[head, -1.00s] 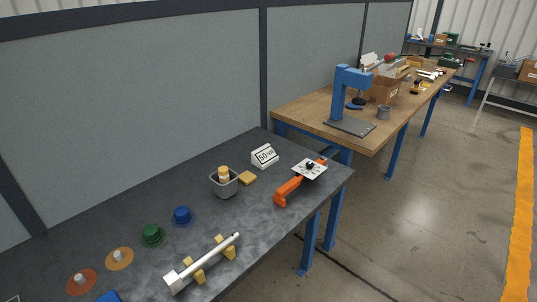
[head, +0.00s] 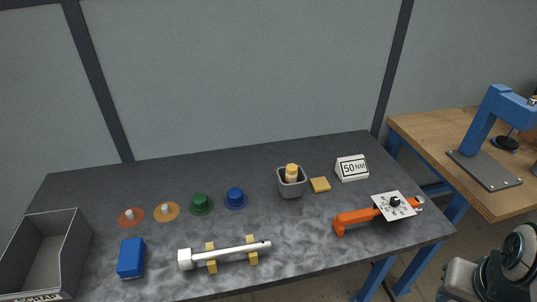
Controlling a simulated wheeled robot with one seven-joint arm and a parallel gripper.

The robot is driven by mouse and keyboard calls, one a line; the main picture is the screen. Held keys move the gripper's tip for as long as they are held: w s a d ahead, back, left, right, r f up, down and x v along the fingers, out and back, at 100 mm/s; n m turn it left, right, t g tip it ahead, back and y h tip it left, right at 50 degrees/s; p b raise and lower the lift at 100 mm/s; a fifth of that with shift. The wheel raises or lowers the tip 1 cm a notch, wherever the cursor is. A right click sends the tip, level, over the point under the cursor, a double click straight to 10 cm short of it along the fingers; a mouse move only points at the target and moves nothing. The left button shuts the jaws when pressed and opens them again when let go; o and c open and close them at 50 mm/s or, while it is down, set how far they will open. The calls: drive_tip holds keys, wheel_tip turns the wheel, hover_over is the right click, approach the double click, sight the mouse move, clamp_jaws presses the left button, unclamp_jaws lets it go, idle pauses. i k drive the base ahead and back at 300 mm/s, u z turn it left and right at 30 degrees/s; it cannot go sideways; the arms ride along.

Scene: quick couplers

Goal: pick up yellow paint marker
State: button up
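A short yellow-and-cream cylinder (head: 291,173), which looks like the yellow paint marker, stands upright in a small grey square cup (head: 291,190) on the dark workbench. Its lower part is hidden inside the cup. My gripper is not in view; only part of my arm shows at the lower right corner, well away from the cup.
A yellow block (head: 320,185) and a 50 NM sign (head: 352,168) stand right of the cup. An orange tool (head: 355,217) with a white card lies further right. Left are coloured couplers (head: 201,204), a white wrench (head: 225,254) on yellow rests, a blue block (head: 131,257) and a grey bin (head: 78,245).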

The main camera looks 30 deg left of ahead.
sight(291, 169)
drive_tip(key=u, duration=0.85)
drive_tip(key=i, duration=0.85)
drive_tip(key=u, duration=0.6)
